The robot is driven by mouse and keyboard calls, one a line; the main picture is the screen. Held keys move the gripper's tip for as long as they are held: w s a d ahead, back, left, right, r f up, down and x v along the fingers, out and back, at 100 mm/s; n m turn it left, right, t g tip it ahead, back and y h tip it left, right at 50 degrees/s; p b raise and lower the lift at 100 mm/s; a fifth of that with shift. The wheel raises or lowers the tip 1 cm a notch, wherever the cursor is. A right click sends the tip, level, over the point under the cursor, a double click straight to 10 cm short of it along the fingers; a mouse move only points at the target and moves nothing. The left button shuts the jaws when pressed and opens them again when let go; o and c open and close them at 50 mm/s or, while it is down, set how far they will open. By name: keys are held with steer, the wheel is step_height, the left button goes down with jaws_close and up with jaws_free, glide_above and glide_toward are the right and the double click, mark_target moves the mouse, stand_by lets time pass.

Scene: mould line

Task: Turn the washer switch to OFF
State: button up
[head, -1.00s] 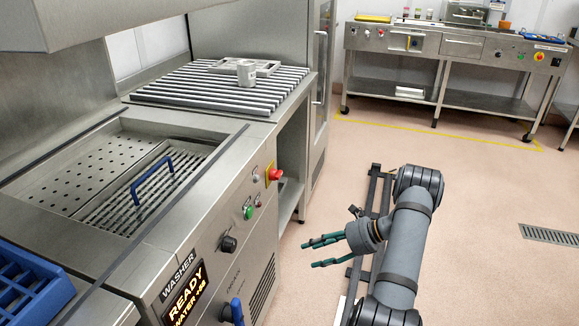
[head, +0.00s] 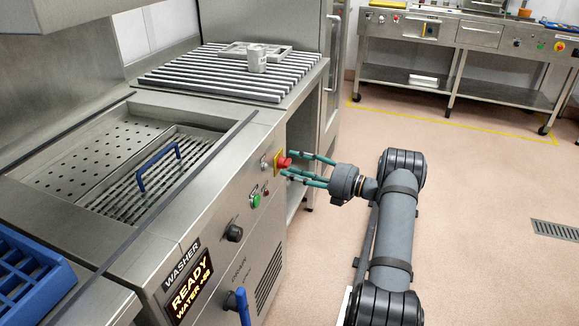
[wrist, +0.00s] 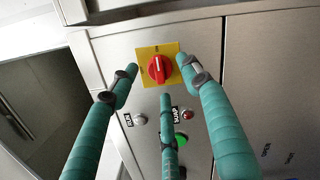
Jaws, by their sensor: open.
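The washer switch (head: 283,161) is a red rotary knob on a yellow square plate, on the upper front panel of the washer (head: 160,245). In the wrist view the red knob (wrist: 158,69) is in full sight, its ridge close to upright in the picture. Small marks on the plate are too small to read. My gripper (head: 296,165) has three green fingers, spread open and empty, pointing at the panel. In the wrist view its fingertips (wrist: 158,76) surround the knob in the picture, two at the sides and one below. I cannot tell whether any finger touches it.
A green button (wrist: 180,140), a white lamp (wrist: 140,119) and a small red lamp (wrist: 187,114) sit below the knob. A black knob (head: 234,233) and a READY display (head: 190,292) are further along the front.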

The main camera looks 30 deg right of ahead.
steer(key=shift+x, duration=1.05)
steer(key=shift+c, duration=1.1)
steer(key=shift+f, duration=0.1)
steer(key=c, duration=0.9)
